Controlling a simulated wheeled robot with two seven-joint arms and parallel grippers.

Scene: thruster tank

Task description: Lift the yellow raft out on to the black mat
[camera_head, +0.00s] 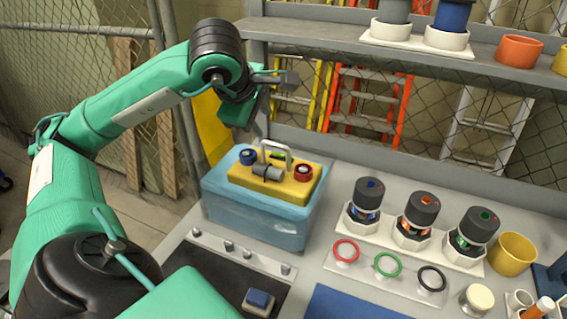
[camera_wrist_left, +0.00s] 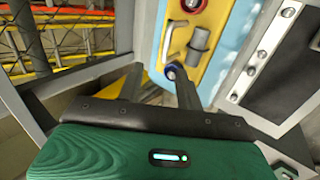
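The yellow raft (camera_head: 240,176) sits at the top of the blue water tank (camera_head: 255,215). It carries a pale arched handle (camera_head: 277,152), a grey cylinder (camera_head: 267,173), a blue-ringed thruster (camera_head: 247,157) and a red-ringed one (camera_head: 303,172). My left gripper (camera_head: 259,130) is above the raft's back left side, empty. In the left wrist view its two fingers (camera_wrist_left: 158,78) are apart, with the raft (camera_wrist_left: 190,25) beyond them and the handle (camera_wrist_left: 176,40) not between them. The black mat (camera_head: 205,285) lies in front of the tank, partly hidden by my arm. My right gripper is out of view.
A rail with several knobs (camera_head: 240,252) runs between tank and mat. A blue block (camera_head: 258,300) is on the mat's right. Three dark-capped thrusters (camera_head: 421,217), coloured rings (camera_head: 388,264) and a yellow cup (camera_head: 512,254) stand to the right. A grey shelf (camera_head: 400,47) crosses behind.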

